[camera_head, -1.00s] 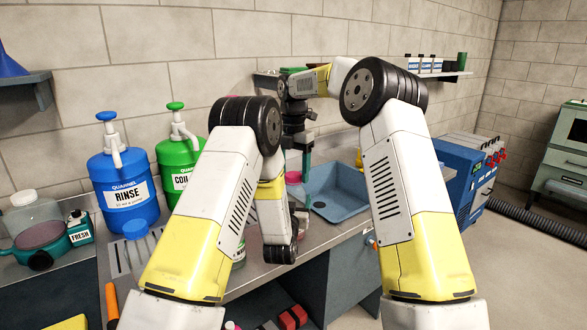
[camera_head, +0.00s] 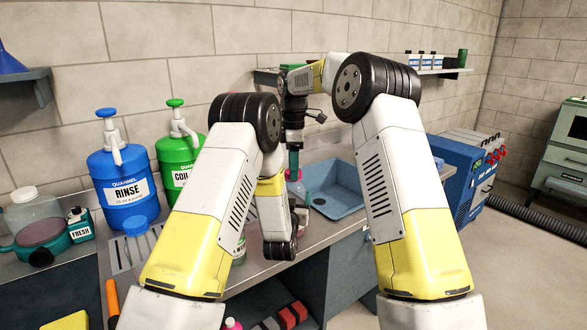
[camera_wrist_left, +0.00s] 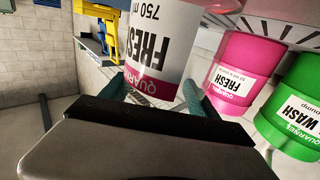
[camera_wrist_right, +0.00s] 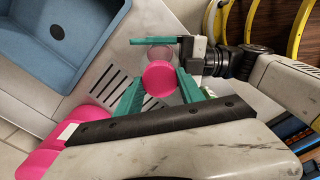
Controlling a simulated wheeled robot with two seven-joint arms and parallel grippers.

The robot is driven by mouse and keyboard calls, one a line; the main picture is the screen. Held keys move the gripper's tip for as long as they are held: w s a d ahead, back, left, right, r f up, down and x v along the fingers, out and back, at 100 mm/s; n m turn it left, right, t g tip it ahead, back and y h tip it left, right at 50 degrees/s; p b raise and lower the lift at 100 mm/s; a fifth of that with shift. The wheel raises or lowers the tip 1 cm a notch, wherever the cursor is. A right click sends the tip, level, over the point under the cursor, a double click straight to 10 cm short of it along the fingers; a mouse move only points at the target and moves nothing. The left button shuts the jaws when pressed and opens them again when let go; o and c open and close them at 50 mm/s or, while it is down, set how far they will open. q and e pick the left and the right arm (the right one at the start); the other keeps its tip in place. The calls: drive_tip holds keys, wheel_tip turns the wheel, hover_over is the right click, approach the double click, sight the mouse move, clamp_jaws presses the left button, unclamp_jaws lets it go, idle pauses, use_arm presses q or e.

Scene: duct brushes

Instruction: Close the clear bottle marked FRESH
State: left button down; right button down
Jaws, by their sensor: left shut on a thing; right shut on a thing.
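The bottle marked FRESH (camera_wrist_left: 155,45) is whitish with a pink lower band. My right gripper (camera_wrist_right: 160,92) is shut on a round pink cap (camera_wrist_right: 160,78). Beyond the cap, a clear pinkish round part (camera_wrist_right: 160,54) of the bottle shows by the left gripper's teal fingers. The cap overlaps it in this view; I cannot tell whether they touch. In the head view my right gripper (camera_head: 294,160) is left of the sink, and my left fingers are hidden.
The blue sink (camera_head: 337,190) is just right of the grippers. Pink (camera_wrist_left: 228,75) and green (camera_wrist_left: 290,105) jugs stand near the left gripper. Blue RINSE (camera_head: 125,185) and green (camera_head: 180,155) pump containers stand at the wall. A small teal FRESH container (camera_head: 80,226) is far left.

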drive_tip(key=m, duration=0.4)
drive_tip(key=shift+m, duration=0.4)
drive_tip(key=m, duration=0.4)
drive_tip(key=shift+m, duration=0.3)
drive_tip(key=m, duration=0.6)
drive_tip(key=shift+m, duration=0.3)
drive_tip(key=m, duration=0.6)
drive_tip(key=shift+m, duration=0.4)
drive_tip(key=m, duration=0.7)
drive_tip(key=shift+w+f, duration=0.1)
drive_tip(key=c, duration=0.7)
unclamp_jaws()
drive_tip(key=shift+r, duration=2.3)
